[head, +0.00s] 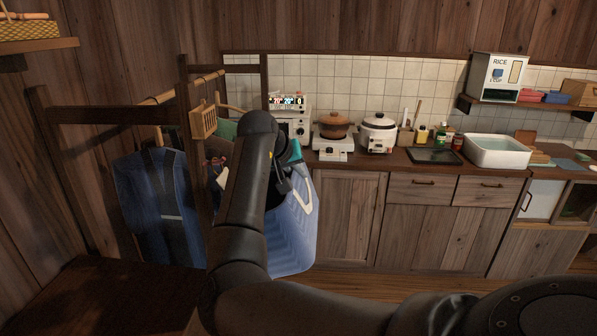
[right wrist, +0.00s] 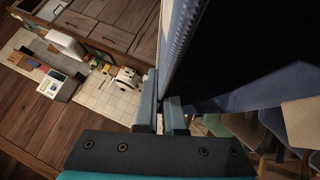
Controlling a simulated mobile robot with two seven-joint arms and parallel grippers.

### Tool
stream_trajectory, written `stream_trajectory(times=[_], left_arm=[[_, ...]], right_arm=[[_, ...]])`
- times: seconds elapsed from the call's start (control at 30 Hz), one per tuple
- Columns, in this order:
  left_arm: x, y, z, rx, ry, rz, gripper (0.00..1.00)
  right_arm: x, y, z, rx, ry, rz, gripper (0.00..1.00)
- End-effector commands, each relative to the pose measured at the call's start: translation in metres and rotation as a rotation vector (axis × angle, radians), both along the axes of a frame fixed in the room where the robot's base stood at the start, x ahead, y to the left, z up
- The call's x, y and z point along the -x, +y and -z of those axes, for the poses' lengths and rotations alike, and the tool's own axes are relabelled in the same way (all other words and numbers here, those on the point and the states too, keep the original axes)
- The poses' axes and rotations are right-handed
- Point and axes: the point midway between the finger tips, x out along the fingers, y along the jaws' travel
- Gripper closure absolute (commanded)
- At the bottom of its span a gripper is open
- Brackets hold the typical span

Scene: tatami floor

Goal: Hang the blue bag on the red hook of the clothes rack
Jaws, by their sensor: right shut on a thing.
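The blue bag (head: 292,237) with a pale handle hangs in front of the kitchen counter in the head view, partly hidden by my right arm. My right gripper (head: 284,182) is shut on the bag's upper part. In the right wrist view, my right gripper's fingers (right wrist: 162,115) close on the bag's edge, and the bag (right wrist: 255,95) fills the upper right, mostly dark. The wooden clothes rack (head: 110,115) stands at the left, with blue garments on hangers. I cannot make out the red hook; my right arm covers part of that area. My left gripper is not in view.
A wooden counter (head: 350,215) runs behind the bag, with a stove and pot (head: 335,125), a rice cooker (head: 379,133) and a white basin (head: 497,151) on it. A blue garment (head: 150,205) hangs on the rack. A dark wooden surface (head: 110,300) is at the lower left.

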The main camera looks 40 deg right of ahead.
Motion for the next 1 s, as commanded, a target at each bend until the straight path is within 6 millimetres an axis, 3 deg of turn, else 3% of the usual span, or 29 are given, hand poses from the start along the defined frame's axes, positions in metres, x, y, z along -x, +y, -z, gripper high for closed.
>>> stream_trajectory(times=[0.3, 0.33, 0.63, 1.0], left_arm=[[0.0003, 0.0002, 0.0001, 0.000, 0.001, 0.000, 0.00], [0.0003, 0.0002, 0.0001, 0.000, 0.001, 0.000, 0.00], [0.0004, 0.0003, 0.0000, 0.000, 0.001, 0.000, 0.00], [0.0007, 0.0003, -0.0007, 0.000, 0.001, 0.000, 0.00]], right_arm=[[0.0004, -0.0002, 0.0007, 0.001, 0.003, -0.001, 1.00], [0.0004, -0.0002, 0.0007, 0.001, 0.003, -0.001, 0.92], [0.0004, -0.0005, 0.0000, 0.002, 0.002, 0.001, 0.59], [0.0024, 0.0075, -0.0071, 0.000, 0.001, 0.000, 0.59]])
